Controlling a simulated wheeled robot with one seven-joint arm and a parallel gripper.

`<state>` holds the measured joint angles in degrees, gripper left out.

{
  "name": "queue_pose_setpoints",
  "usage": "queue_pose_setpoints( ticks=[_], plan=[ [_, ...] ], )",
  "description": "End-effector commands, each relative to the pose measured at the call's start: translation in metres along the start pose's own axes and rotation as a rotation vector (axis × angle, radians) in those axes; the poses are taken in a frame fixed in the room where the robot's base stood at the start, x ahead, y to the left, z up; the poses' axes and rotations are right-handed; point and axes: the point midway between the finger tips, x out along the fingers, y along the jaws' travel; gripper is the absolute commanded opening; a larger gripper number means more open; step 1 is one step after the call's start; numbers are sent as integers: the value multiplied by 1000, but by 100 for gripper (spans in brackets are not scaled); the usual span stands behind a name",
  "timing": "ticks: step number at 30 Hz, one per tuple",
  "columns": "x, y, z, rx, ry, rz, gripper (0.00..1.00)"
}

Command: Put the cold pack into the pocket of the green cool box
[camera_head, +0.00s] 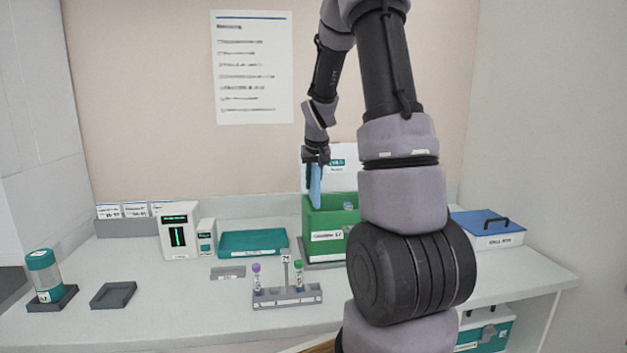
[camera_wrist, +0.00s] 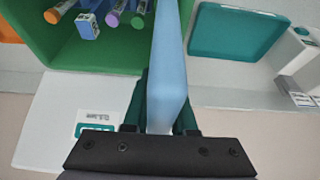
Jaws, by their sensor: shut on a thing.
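The cold pack (camera_head: 315,186) is a flat light-blue slab. My gripper (camera_head: 315,158) is shut on its upper end and holds it upright, hanging down at the left side of the green cool box (camera_head: 325,222). In the wrist view the cold pack (camera_wrist: 168,70) stretches away from the fingers (camera_wrist: 160,108) and lies over the edge of the green cool box (camera_wrist: 32,30). The box's white lid (camera_head: 345,165) stands open behind. The pocket is not clearly visible, and I cannot tell whether the pack's lower end is inside it.
Several tubes (camera_wrist: 112,18) lie inside the cool box. A tube rack (camera_head: 287,296) stands in front, and a teal tray (camera_head: 253,243) lies to the left. A blue-lidded box (camera_head: 485,228) is at the right.

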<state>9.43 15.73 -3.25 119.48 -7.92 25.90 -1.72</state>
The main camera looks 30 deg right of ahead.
Motion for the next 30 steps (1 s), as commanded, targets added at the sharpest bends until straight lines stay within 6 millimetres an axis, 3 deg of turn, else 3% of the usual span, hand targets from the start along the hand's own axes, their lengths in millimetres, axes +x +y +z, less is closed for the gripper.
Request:
queue_pose_setpoints(
  ticks=[30],
  plan=[
    [28, 0, 11, 0, 1, 0, 0]
  ],
)
